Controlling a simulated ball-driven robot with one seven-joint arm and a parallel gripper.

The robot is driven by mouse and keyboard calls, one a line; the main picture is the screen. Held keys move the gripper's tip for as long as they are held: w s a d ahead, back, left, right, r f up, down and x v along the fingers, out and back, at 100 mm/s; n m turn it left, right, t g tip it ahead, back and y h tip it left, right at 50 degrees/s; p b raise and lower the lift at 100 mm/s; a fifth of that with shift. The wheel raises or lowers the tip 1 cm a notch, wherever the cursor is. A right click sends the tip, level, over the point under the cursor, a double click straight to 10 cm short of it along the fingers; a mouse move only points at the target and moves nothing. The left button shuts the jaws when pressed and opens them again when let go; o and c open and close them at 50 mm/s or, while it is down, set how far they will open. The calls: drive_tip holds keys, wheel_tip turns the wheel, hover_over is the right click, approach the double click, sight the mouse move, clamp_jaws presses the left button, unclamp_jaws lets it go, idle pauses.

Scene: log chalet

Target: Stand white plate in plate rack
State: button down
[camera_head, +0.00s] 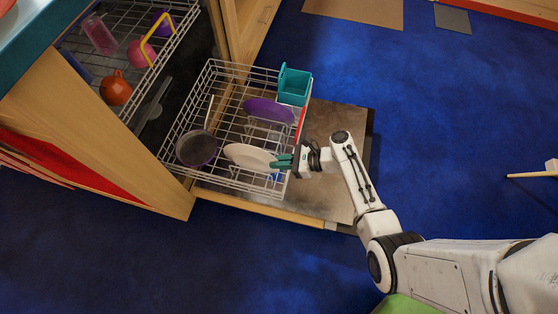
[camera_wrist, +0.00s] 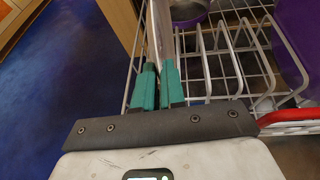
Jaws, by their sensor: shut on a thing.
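The white plate (camera_head: 248,157) is at the near side of the wire plate rack (camera_head: 222,75), the pulled-out lower rack of a dishwasher. My gripper (camera_head: 284,161) is shut on the plate's right edge. In the wrist view the plate (camera_wrist: 160,30) shows nearly edge-on, rising between the teal fingers (camera_wrist: 158,88). White rack tines (camera_wrist: 225,62) stand just right of it. The plate is tilted up on edge; whether its lower edge touches the rack's bottom is hidden.
A purple plate (camera_head: 268,109) stands in the rack behind the white one. A dark pot with a purple rim (camera_head: 196,149) is to the left. A teal cutlery basket (camera_head: 294,86) fills the far right corner. The upper rack (camera_head: 126,50) holds cups and an orange pot.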

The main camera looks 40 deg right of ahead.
drive_tip(key=c, duration=1.1)
unclamp_jaws()
drive_tip(key=shift+s, duration=0.1)
drive_tip(key=shift+p+v, duration=1.7)
drive_tip(key=shift+v, duration=3.65)
